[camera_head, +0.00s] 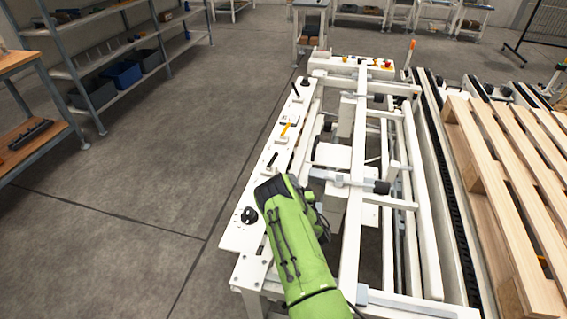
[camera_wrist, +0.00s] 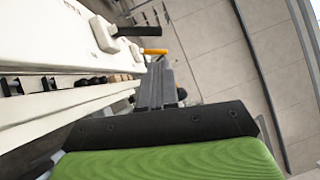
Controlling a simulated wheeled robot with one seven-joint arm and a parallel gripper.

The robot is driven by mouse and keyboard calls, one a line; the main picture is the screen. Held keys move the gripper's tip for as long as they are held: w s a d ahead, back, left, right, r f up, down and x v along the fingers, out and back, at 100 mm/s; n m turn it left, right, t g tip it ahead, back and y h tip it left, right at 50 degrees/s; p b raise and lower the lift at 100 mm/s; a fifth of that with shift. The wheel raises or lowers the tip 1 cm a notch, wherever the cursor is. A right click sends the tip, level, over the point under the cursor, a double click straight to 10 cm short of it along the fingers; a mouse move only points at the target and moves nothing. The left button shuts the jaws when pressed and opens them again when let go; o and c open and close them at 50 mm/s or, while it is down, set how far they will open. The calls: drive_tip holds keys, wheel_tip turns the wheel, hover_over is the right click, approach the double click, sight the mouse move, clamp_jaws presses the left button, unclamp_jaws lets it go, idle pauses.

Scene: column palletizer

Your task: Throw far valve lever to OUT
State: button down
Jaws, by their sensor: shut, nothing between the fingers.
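A white valve panel (camera_head: 238,236) runs along the left side of the white machine frame. It carries a black-handled lever (camera_head: 271,161), a yellow lever (camera_head: 286,130) farther away, and another dark handle (camera_head: 296,90) near the far end. OUT markings cannot be read. In the wrist view, the black lever (camera_wrist: 137,31) stands on a white block, and the yellow lever (camera_wrist: 154,51) is just past my fingertips. My gripper (camera_wrist: 159,65) is shut and empty; contact with the yellow lever cannot be told. In the head view my green arm hides the fingers.
A black knob (camera_head: 249,215) sits on the near panel, left of my arm. Machine rails and a cylinder (camera_head: 345,181) lie to the right. A wooden pallet (camera_head: 500,150) is farther right. The floor left of the panel is clear up to the shelving (camera_head: 120,62).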

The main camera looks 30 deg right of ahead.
drive_tip(key=b, duration=0.2)
approach(272, 161)
drive_tip(key=w+d+r, duration=0.3)
drive_tip(key=w+d, duration=0.1)
drive_tip(key=w, duration=0.1)
drive_tip(key=shift+d+r, duration=0.2)
drive_tip(key=shift+r, duration=0.1)
drive_tip(key=shift+r, duration=0.1)
